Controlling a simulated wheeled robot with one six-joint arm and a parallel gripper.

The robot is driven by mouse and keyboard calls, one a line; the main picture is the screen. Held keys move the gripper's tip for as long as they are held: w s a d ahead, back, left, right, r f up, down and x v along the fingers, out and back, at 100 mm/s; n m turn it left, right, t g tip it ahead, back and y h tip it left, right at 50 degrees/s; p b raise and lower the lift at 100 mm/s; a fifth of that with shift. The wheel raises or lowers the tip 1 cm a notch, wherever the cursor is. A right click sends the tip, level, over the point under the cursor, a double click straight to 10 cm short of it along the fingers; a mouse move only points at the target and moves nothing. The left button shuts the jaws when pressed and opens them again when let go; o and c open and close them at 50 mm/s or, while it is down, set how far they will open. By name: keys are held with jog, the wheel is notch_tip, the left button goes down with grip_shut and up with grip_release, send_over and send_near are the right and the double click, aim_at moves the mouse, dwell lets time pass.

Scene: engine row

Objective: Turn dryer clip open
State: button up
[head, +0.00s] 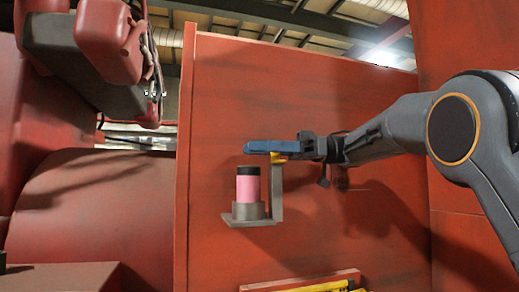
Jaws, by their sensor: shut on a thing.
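The dryer (248,187), a pink cylinder with a black top, stands upright in a grey cup on a bracket (278,195) fixed to the red wall. A small yellow piece, which looks like the dryer clip (278,157), shows at the top of the bracket's post. My gripper (264,146) comes in from the right with its blue fingers level above the dryer and post. It is shut on the yellow clip, most of which the fingers hide. I cannot tell how far the clip is turned.
A red wall panel (340,90) stands behind the bracket. A red-edged tray (305,283) with yellow items lies below it. A large red rounded body (95,205) is at the left. Dark red and grey machinery (90,60) hangs at the upper left. Space in front of the panel looks clear.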

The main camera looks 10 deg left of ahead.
jog(key=shift+s+d+n+g+h, duration=0.15)
jog(key=shift+n+g+h, duration=0.3)
jog(key=shift+g, duration=0.25)
jog(key=o, duration=1.1)
jog(key=shift+c, duration=0.2)
jog(key=b+v, duration=0.4)
jog(key=v, duration=0.2)
jog(key=shift+f+b, duration=0.3)
jog(key=w+d+b, duration=0.1)
jog(key=b, duration=0.2)
jog(key=shift+d+r+b, duration=0.1)
jog(key=shift+d+b, duration=0.05)
jog(key=shift+b, duration=0.2)
